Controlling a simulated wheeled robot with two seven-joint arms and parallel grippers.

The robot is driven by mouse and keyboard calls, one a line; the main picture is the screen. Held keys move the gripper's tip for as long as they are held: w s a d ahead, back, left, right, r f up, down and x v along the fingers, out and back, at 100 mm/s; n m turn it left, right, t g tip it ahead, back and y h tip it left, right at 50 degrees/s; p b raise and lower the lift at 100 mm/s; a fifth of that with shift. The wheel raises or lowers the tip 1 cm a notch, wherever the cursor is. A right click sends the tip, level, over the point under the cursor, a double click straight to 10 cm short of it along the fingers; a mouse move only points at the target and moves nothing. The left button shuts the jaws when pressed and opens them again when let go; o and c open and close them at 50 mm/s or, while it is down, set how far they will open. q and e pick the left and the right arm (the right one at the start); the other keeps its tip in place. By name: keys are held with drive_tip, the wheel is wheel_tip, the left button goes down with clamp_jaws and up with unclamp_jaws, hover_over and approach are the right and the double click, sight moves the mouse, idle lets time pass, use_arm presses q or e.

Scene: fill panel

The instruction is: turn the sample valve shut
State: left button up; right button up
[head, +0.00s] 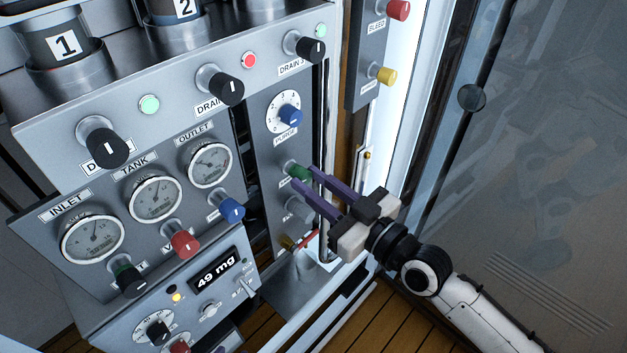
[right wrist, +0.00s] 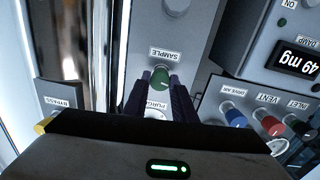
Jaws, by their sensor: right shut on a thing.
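The sample valve is a green knob (head: 299,171) on the narrow grey panel, below the blue purge knob. In the right wrist view the green knob (right wrist: 160,79) sits beside the SAMPLE label, between my finger ends. My right gripper (head: 304,179) reaches in from the lower right with its purple fingers shut on the knob's sides. In the head view the fingers hide part of the knob and its label. The knob's exact turn cannot be told. My left gripper is not in view.
The blue purge knob (head: 290,115) with a numbered dial is just above. A grey knob (head: 299,208) and a red-handled valve (head: 303,241) are close below the fingers. A metal rail runs along the panel's right edge. Gauges and more knobs fill the left panel.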

drive_tip(key=m, duration=0.3)
drive_tip(key=shift+r+m+p, duration=0.1)
drive_tip(key=shift+m+p, duration=0.2)
drive_tip(key=shift+p, duration=0.1)
drive_tip(key=m, duration=0.3)
drive_tip(key=shift+g, duration=0.3)
drive_tip(key=m, duration=0.4)
drive_tip(key=shift+m, duration=2.2)
drive_tip(key=o, duration=1)
drive_tip(key=shift+o, duration=0.2)
drive_tip(key=shift+d, duration=0.1)
